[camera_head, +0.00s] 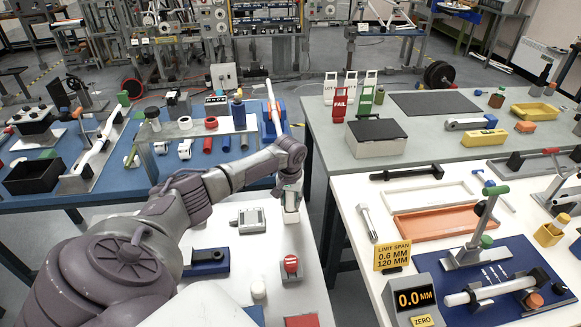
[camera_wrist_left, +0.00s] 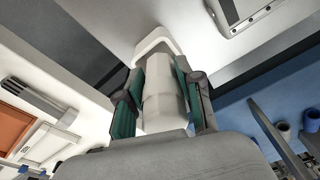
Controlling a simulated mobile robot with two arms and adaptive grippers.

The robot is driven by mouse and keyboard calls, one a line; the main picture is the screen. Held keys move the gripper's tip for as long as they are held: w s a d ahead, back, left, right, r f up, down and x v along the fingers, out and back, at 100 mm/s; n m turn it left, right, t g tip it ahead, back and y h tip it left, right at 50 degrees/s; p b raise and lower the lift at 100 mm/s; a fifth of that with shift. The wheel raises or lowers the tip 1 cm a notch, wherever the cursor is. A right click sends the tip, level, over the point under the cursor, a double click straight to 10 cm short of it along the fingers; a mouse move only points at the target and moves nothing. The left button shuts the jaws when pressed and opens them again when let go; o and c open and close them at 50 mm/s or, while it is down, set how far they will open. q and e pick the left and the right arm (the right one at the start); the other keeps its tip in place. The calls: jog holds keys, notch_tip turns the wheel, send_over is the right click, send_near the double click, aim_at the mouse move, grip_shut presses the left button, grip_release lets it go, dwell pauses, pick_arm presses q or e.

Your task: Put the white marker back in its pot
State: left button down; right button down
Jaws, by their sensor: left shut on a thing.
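My left gripper (camera_head: 290,192) points down over the white table near its far right corner. In the left wrist view its two dark green fingers (camera_wrist_left: 160,100) are shut on a thick white cylinder, the white marker (camera_wrist_left: 160,92). A white pot-like holder (camera_wrist_left: 154,42) shows just beyond the fingertips, and in the head view (camera_head: 291,215) directly below the gripper. The marker lines up with this holder. I cannot tell how far its hidden end is inside. The right gripper is out of view.
On the white table are a grey meter (camera_head: 250,220), a red-topped button block (camera_head: 291,266), a dark blue block (camera_head: 207,262) and a small white cylinder (camera_head: 258,288). A gap separates this table from the right-hand workbench. A crowded blue bench (camera_head: 230,160) lies beyond.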

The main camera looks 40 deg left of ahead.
pick_arm(q)
jog(key=shift+f, duration=0.6)
jog(key=c, duration=0.7)
grip_release()
jog(key=r, duration=0.8)
jog(key=s+r, duration=0.1)
jog(key=r, duration=0.3)
jog(key=shift+d, duration=0.35)
jog(key=shift+f, duration=0.1)
